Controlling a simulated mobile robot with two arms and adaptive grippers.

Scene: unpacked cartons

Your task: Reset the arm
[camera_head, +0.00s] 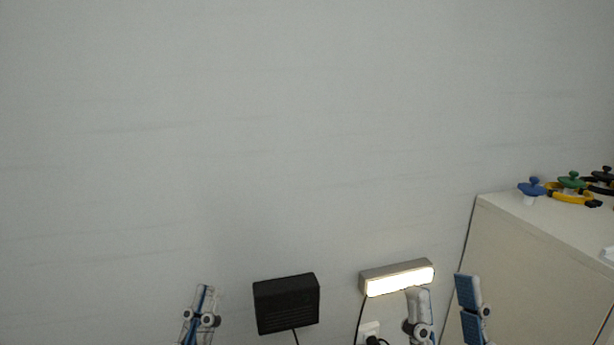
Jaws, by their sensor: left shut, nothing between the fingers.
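My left gripper (204,291) stands at the lower left with its fingers together and nothing between them. My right gripper (443,287) stands at the lower right with its two fingers spread apart. No object shows between its fingers. Both grippers point upward in the picture in front of a pale wall, and the lower picture edge cuts off both arms.
A black box (286,303) with a cord and a lit lamp bar (398,278) show at the wall, with a white socket (369,331) below the lamp. A pale cabinet (535,260) at the right bears blue, green and black knobbed items (571,181).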

